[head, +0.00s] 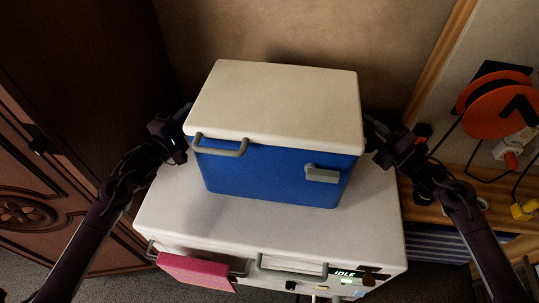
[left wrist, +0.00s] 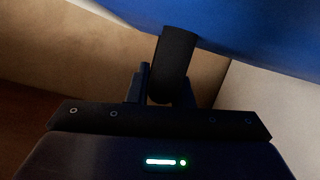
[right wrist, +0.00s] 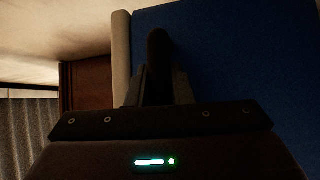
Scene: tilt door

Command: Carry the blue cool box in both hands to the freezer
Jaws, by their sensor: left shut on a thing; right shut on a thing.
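The blue cool box (head: 275,176) has a white lid (head: 280,98), a grey bail handle and a grey latch, and its lid is shut. It is in the middle of the head view, over the white top of the freezer (head: 172,205). I cannot tell whether it touches that top. My left gripper (head: 186,114) is shut on a dark grip at the box's left side, seen close in the left wrist view (left wrist: 172,70). My right gripper (head: 372,130) is shut at the box's right side, against the blue wall in the right wrist view (right wrist: 158,70).
A pink cloth (head: 197,270) hangs on the freezer's front handle, left of a lit panel reading IDLE (head: 345,273). A dark wooden cabinet (head: 80,90) stands at left. A shelf at right holds an orange cable reel (head: 490,105). A brown wall is behind.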

